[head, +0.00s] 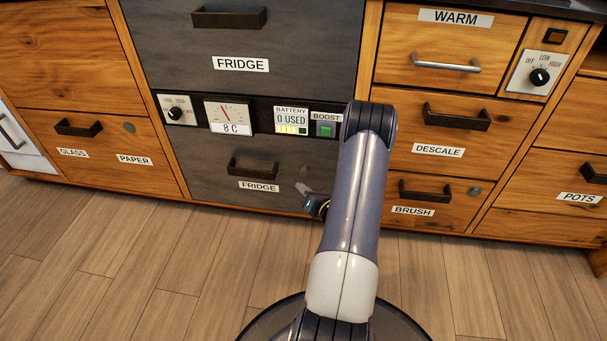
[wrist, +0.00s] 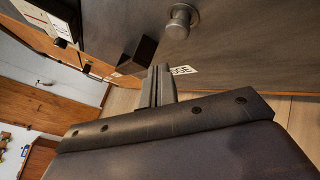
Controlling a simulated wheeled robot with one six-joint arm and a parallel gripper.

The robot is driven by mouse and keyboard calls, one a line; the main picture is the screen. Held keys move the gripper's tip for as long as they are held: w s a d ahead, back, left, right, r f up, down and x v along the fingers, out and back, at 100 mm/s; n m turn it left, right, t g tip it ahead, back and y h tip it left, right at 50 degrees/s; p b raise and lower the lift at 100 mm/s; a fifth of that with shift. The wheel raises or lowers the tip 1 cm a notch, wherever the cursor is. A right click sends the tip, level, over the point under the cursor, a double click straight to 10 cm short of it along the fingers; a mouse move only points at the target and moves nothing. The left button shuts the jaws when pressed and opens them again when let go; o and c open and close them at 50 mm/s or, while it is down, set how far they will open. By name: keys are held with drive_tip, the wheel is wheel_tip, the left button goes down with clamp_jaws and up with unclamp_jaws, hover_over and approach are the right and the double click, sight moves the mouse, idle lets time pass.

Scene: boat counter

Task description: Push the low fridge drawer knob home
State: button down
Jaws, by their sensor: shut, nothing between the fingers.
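The low fridge drawer (head: 215,180) is a dark grey front at the bottom, with a dark bar handle (head: 252,167) and a FRIDGE label. Its small pale round knob (head: 304,188) is right of the handle in the head view. In the wrist view the metal knob (wrist: 181,22) stands out from the grey front at the top. My gripper (wrist: 162,80) is shut and empty, its fingers pointing toward the drawer front and apart from the knob in the picture. In the head view my arm hides most of the gripper.
Above the drawer is a control strip with a dial, a gauge (head: 228,115), a battery display and a green boost button (head: 326,130). The brush drawer (head: 450,210) is to the right and the glass and paper drawer (head: 110,165) to the left. The wooden floor (head: 130,250) in front is clear.

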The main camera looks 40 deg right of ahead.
drive_tip(key=shift+s+a, duration=0.8)
drive_tip(key=shift+a, duration=0.15)
drive_tip(key=s+a+p, duration=0.2)
drive_tip(key=a, duration=0.1)
drive_tip(key=shift+s, duration=0.2)
drive_tip(key=shift+w+d, duration=0.1)
drive_tip(key=shift+d, duration=0.05)
idle(0.5)
